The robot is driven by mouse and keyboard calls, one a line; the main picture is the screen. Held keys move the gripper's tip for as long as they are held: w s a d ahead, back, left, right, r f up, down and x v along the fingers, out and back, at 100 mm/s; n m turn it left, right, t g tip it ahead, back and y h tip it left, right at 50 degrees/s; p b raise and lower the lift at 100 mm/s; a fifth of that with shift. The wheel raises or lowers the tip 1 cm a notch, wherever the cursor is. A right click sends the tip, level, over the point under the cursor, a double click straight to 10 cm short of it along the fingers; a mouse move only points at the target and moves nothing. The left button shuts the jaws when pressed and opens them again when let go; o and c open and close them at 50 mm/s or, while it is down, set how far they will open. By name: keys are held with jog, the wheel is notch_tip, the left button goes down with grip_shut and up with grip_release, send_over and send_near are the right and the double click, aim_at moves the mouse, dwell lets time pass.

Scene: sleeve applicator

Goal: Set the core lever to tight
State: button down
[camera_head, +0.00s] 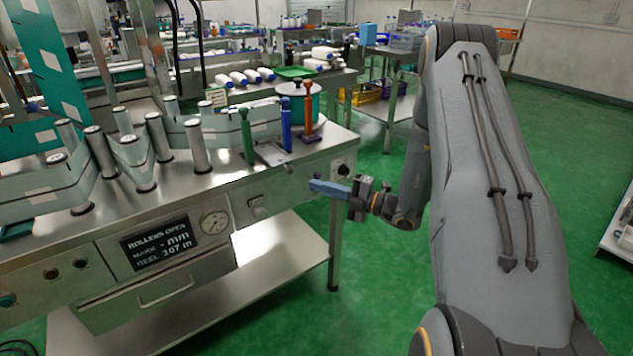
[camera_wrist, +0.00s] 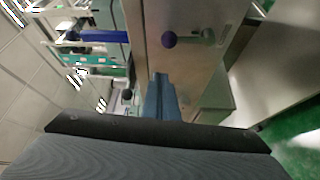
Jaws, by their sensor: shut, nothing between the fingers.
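Three upright levers stand in slots on the machine's steel top: a green one (camera_head: 246,136), a blue one (camera_head: 286,125) and an orange-brown one (camera_head: 308,110). No readable label shows which is the core lever, and the tight mark cannot be made out. My gripper (camera_head: 328,188) has its blue fingers shut and empty, in front of the machine's right front corner, below and right of the levers. In the wrist view the shut fingers (camera_wrist: 160,92) point at the steel surface, apart from a dark round knob (camera_wrist: 169,40). A blue handle (camera_wrist: 102,36) lies at upper left there.
The machine's front carries a gauge (camera_head: 214,223), a display (camera_head: 159,243) reading "ROLLERS OPEN", and a dark knob (camera_head: 343,169) near the right corner. Several rollers (camera_head: 196,146) with a pale web stand left of the levers. Green floor (camera_head: 390,300) is clear at right.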

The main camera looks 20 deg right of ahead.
jog(key=v, duration=0.7)
jog(key=shift+b, duration=0.3)
jog(key=shift+s+a+f, duration=0.1)
jog(key=s+a+r+n+g+h+p, duration=0.1)
jog(key=s+a+r+n+g+p, duration=0.15)
jog(key=s+a+n+g, duration=0.6)
jog(key=s+a+r+n+g+h+p, duration=0.1)
jog(key=s+a+r+n+g, duration=0.4)
jog(key=s+a+n, duration=0.6)
jog(key=s+d+r+n+h+p, duration=0.1)
jog(key=n+h, duration=0.4)
jog(key=n, duration=0.8)
jog(key=s+d+r+n+h+p, duration=0.2)
jog(key=s+d+r+n+h, duration=0.2)
jog(key=n, duration=0.9)
jog(key=s+d+h, duration=0.1)
jog(key=s+h, duration=0.1)
jog(key=shift+s+d+r, duration=0.2)
jog(key=shift+s+d, duration=0.05)
jog(key=shift+d, duration=0.1)
jog(key=shift+a+t, duration=0.1)
jog(key=shift+t, duration=0.15)
